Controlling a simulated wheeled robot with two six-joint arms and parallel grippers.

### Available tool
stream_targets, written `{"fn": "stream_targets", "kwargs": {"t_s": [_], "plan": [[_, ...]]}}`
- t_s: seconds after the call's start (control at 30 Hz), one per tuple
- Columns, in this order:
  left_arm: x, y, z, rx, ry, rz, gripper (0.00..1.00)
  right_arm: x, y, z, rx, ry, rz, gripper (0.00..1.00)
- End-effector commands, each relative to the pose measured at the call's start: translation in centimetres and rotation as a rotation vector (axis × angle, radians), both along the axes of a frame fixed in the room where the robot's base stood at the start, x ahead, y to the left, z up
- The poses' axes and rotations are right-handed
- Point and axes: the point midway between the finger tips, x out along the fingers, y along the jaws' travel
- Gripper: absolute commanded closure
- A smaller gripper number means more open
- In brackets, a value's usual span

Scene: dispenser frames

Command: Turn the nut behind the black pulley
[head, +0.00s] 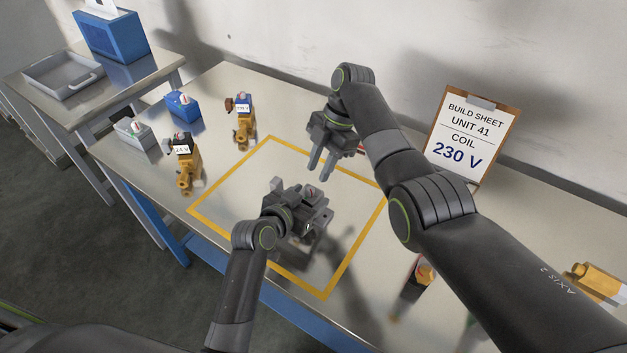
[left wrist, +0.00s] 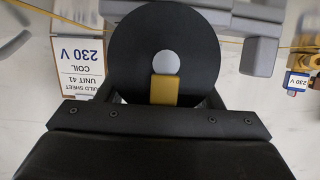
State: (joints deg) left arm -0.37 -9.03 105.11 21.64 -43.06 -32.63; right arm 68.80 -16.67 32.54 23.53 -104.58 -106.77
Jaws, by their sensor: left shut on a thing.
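My left gripper (head: 310,212) is low inside the yellow outlined square and is shut on a part that it largely hides. In the left wrist view that part shows as a black round disc (left wrist: 125,45) with a pale round centre, between the fingers. A yellow block (left wrist: 164,90) stands against the disc's lower middle. A small red and white bit shows at the top of the held part in the head view. I see no nut; anything behind the disc is hidden. My right gripper (head: 323,166) is above the square's far side, empty, its two fingers apart.
Two brass valves (head: 185,178) (head: 243,130) with labels, a blue block (head: 182,106) and a grey block (head: 136,133) stand at the table's left.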

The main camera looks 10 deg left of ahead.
Motion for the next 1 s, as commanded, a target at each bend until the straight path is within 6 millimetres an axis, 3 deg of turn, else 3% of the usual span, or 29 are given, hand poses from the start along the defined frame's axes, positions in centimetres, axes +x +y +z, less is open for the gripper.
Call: {"fn": "stream_targets", "kwargs": {"t_s": [0.1, 0.3, 0.67, 0.9, 1.0], "plan": [[0.0, 0.0, -0.1, 0.001, 0.003, -0.001, 0.86, -0.8, 0.6, -2.0, 0.001, 0.003, 0.001, 0.71], [0.0, 0.0, -0.1, 0.001, 0.003, -0.001, 0.86, -1.3, 1.1, -4.0, 0.0, 0.001, -0.001, 0.71], [0.0, 0.0, -0.1, 0.001, 0.003, -0.001, 0.86, -1.4, 1.2, -4.5, 0.0, -0.001, -0.001, 0.71], [0.0, 0.0, -0.1, 0.0, 0.002, -0.001, 0.86, -1.4, 1.2, -4.5, 0.0, -0.001, -0.001, 1.0], [0.0, 0.0, -0.1, 0.001, 0.002, 0.0, 0.86, -1.4, 1.2, -4.5, 0.0, -0.001, -0.004, 1.0]]}}
